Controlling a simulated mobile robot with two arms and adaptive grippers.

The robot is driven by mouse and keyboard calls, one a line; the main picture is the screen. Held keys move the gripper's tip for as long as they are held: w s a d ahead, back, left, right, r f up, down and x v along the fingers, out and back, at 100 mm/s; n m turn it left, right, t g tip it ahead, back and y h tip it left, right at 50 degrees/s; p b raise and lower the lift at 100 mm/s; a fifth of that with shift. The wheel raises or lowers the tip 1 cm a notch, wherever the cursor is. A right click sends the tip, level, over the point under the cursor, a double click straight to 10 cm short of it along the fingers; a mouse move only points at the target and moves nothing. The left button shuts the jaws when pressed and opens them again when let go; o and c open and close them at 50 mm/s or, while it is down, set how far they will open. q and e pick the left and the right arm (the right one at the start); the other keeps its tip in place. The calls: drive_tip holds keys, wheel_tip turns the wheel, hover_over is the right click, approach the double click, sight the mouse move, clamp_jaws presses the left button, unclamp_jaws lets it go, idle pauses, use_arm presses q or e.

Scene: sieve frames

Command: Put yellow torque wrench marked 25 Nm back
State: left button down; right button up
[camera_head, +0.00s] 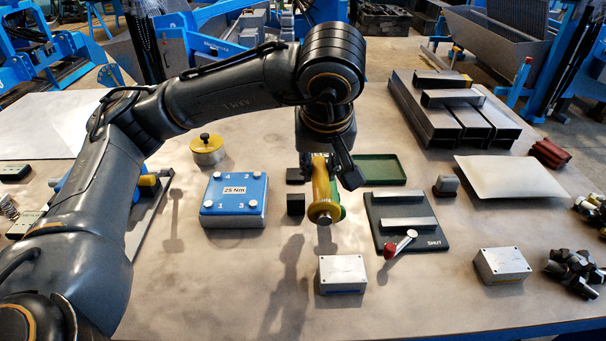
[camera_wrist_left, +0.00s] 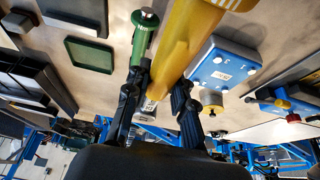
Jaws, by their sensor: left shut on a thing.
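My left gripper (camera_head: 324,165) is shut on the yellow torque wrench (camera_head: 320,188) and holds it above the table, its round end toward the front. In the left wrist view the wrench (camera_wrist_left: 188,45) runs between the fingers (camera_wrist_left: 158,90). A green tool (camera_wrist_left: 143,42) shows close beside it, beyond one finger; in the head view only a green sliver (camera_head: 337,208) shows behind the wrench. A blue-topped box (camera_head: 234,190) labelled 25 Nm, with numbered silver knobs, stands left of the wrench. The wrench's own marking is not readable. My right gripper is not in view.
Two dark blocks (camera_head: 296,204) sit beside the wrench. A green tray (camera_head: 380,170) lies behind right. A dark plate marked SHUT (camera_head: 425,232) with a red-knobbed lever is at right. A grey block (camera_head: 342,274) stands in front. A brass-topped knob (camera_head: 206,149) stands behind the blue box.

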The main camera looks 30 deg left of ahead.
use_arm(q)
drive_tip(key=w+a+f, duration=0.2)
drive_tip(key=a+f, duration=0.1)
drive_tip(key=f, duration=0.1)
drive_tip(key=w+a+f+p, duration=0.1)
drive_tip(key=w+a+f, duration=0.2)
drive_tip(key=w+a+f+p, duration=0.1)
drive_tip(key=w+a+f, duration=0.1)
drive_tip(key=a+f, duration=0.1)
drive_tip(key=shift+x, duration=0.95)
drive_tip(key=shift+f, duration=0.2)
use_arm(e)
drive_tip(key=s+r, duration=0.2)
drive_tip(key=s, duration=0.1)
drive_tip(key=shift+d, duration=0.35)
use_arm(q)
drive_tip(key=shift+f, duration=0.2)
drive_tip(key=c, duration=1.1)
unclamp_jaws()
drive_tip(key=shift+d, duration=0.1)
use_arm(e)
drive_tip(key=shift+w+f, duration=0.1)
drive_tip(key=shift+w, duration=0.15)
